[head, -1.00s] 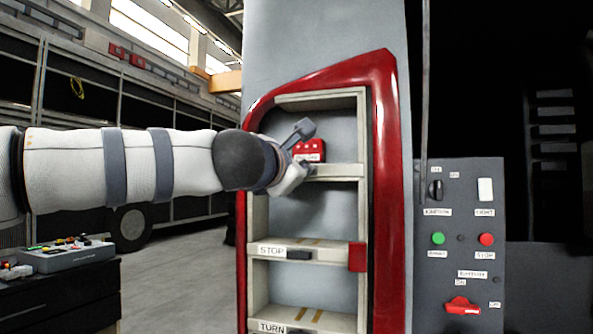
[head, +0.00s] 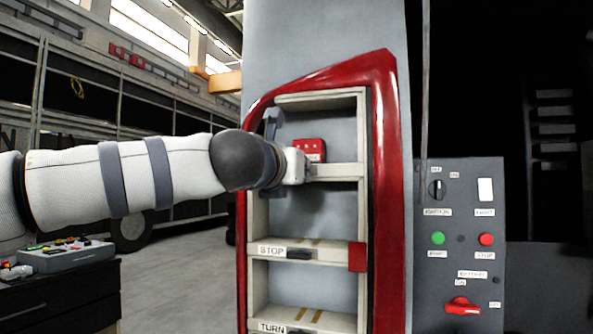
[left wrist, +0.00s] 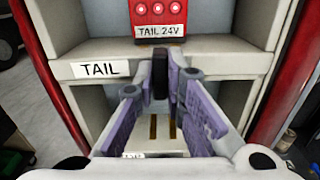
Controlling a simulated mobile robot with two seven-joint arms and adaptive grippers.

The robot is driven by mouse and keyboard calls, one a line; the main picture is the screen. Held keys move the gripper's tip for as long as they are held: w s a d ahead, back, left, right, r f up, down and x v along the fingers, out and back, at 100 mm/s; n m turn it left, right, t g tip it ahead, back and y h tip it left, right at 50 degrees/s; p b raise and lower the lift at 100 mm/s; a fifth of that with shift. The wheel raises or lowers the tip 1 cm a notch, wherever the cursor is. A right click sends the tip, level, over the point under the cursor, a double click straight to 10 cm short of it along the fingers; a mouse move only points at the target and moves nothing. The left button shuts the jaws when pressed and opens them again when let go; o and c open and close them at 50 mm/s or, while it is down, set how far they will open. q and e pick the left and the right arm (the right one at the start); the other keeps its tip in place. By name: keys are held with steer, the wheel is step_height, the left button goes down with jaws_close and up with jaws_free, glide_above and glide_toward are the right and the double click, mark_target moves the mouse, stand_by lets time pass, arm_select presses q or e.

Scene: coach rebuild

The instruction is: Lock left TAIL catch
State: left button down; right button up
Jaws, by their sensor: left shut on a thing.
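The TAIL catch (left wrist: 161,75) is a small dark handle on the front edge of the upper shelf, right of the white TAIL label (left wrist: 99,70). In the left wrist view it stands upright. My left gripper (left wrist: 162,88) is shut on it, one finger on each side. In the head view the gripper (head: 303,167) is at the upper shelf edge and hides the catch. My right gripper is not in view.
A red TAIL 24V box (head: 310,150) sits on the shelf just above the gripper. Below are the STOP catch (head: 300,254) and the TURN shelf (head: 335,322). A red frame (head: 385,200) borders the locker. A switch panel (head: 460,260) stands right.

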arm_select(q)
steer(key=shift+n, duration=0.3)
stand_by(0.4)
steer(key=c, duration=1.7)
jaws_free()
steer(key=shift+o, duration=0.2)
steer(key=shift+s, duration=0.1)
steer(key=v, duration=1.1)
steer(key=shift+s+a, duration=0.2)
steer(key=shift+s, duration=0.15)
